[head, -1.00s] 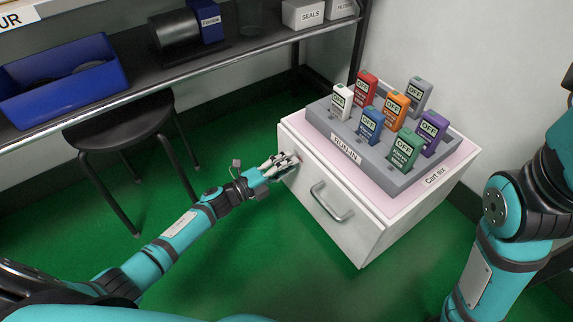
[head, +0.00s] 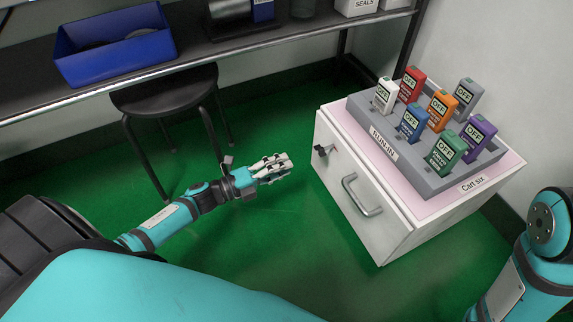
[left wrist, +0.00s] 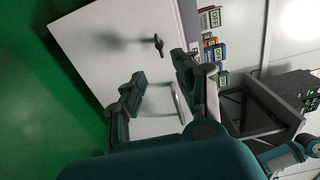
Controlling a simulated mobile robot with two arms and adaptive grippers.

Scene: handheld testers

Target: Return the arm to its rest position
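My left gripper (head: 276,168) is held out over the green floor, left of the white cart (head: 365,232) and apart from it. In the left wrist view its two fingers (left wrist: 158,70) are spread with nothing between them, so it is open and empty. The cart's front has a small dark key or knob (head: 321,152), which also shows in the left wrist view (left wrist: 158,44), and a metal handle (head: 362,196). On top, a grey rack (head: 420,176) holds several upright testers in different colours, with screens reading OFF. My right arm shows at the right edge; its gripper is out of view.
A black stool (head: 165,95) stands behind and left of my left gripper, under a shelf (head: 210,52) carrying a blue bin (head: 118,58). Green floor is clear between my left gripper and the cart.

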